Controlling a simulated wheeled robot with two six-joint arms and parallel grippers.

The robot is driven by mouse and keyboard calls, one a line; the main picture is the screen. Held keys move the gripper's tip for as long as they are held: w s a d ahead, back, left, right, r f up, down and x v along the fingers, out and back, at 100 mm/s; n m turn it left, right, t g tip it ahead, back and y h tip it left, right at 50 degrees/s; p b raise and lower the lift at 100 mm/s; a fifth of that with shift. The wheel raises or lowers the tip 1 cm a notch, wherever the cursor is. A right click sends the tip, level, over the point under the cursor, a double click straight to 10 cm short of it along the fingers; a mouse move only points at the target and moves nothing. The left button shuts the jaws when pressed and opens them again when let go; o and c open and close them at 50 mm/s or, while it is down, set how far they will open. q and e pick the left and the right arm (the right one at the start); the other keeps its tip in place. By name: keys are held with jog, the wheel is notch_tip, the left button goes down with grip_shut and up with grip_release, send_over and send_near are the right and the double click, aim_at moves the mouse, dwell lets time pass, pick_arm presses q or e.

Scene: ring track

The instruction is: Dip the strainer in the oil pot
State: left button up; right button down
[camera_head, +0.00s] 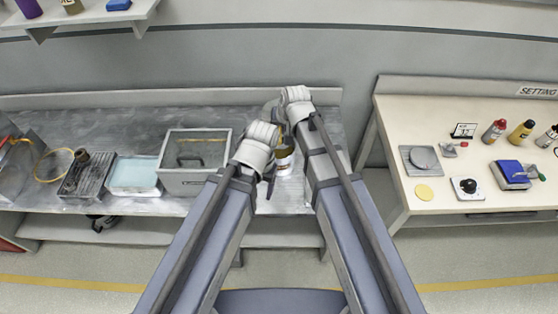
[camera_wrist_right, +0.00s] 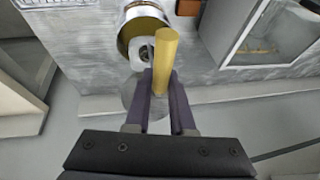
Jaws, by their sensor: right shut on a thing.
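The oil pot (camera_wrist_right: 147,17) is a round metal vessel with brown-gold contents at the top of the right wrist view. It also shows between my wrists in the head view (camera_head: 285,160), partly covered. My right gripper (camera_wrist_right: 162,75) is shut on an upright-looking yellow handle (camera_wrist_right: 167,48), apparently the strainer's. A pale rounded piece (camera_wrist_right: 139,50) overlaps the pot's near rim beside the handle; I cannot tell whether it is the strainer's bowl or how deep it sits. My left gripper (camera_head: 270,180) is beside the pot; its jaw opening is unclear.
A grey glass-fronted box (camera_head: 195,165) stands left of the pot, with a pale blue tray (camera_head: 134,174) and a dark rack (camera_head: 88,174) beyond it. A gap separates this metal bench from the cream table (camera_head: 440,215) on the right, which holds bottles and small devices.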

dwell(0.6)
notch_tip(320, 180, up, 4)
jog(key=p, duration=0.4)
jog(key=shift+r, duration=0.1)
dwell(0.4)
